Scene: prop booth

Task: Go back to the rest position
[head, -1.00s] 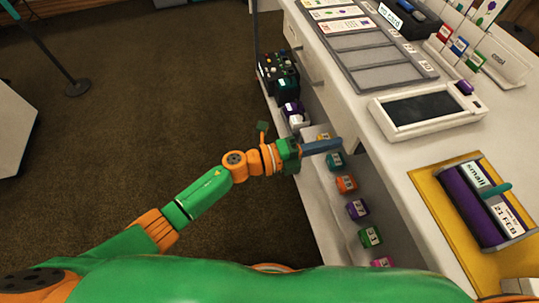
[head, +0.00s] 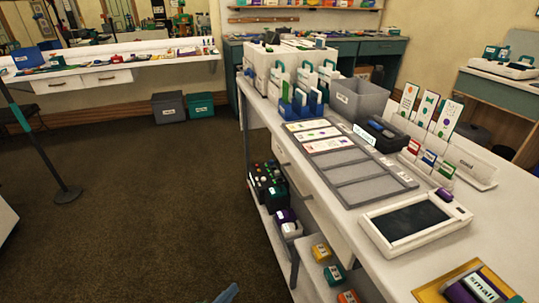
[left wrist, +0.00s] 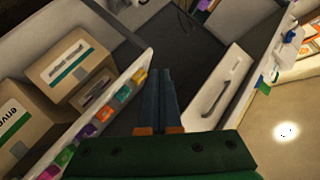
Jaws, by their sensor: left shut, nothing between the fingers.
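My left gripper (head: 227,294) shows only as a blue finger tip at the bottom edge of the head view, left of the bench's lower shelf. In the left wrist view its two blue fingers (left wrist: 164,75) lie side by side, shut, with nothing between them. The rest of the left arm is outside the head view. My right gripper is not in view.
The white bench (head: 330,205) runs along the right, holding a grey tray (head: 372,189) and a black-screened device (head: 410,219). Coloured blocks sit on its lower shelf. The brown floor (head: 150,200) at left is open, apart from a dark stand (head: 67,193).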

